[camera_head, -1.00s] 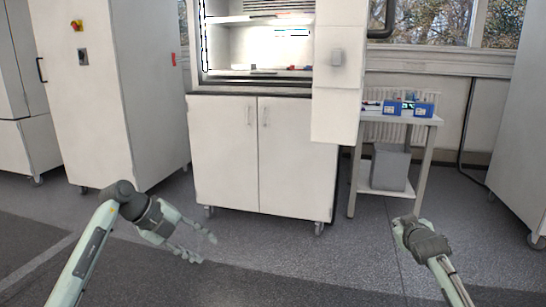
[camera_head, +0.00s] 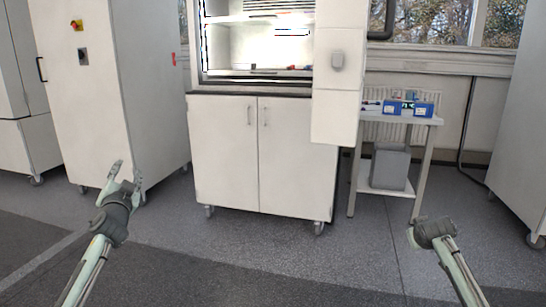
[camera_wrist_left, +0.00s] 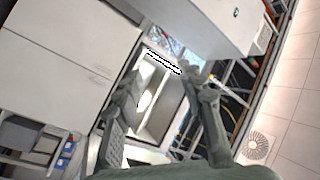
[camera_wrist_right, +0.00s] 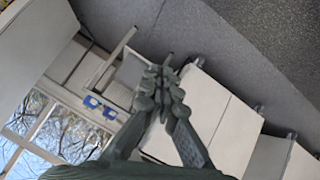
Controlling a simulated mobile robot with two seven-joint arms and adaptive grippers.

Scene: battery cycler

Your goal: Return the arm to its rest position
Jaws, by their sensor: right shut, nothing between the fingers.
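My left gripper (camera_head: 126,180) is at the lower left of the head view, fingers spread and pointing up in front of the tall white cabinet. It also shows in the left wrist view (camera_wrist_left: 168,88), open with nothing between its fingers. My right arm is at the lower right of the head view, where its gripper fingers are mostly hidden behind the wrist. In the right wrist view my right gripper (camera_wrist_right: 165,72) has its fingertips together and holds nothing.
A white cycler cabinet (camera_head: 262,160) with an open lit bay stands in the middle. A side table (camera_head: 425,122) right of it carries blue boxes (camera_head: 409,108), with a grey bin (camera_head: 389,167) below. A tall cabinet (camera_head: 130,100) stands left. The floor between the arms is clear.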

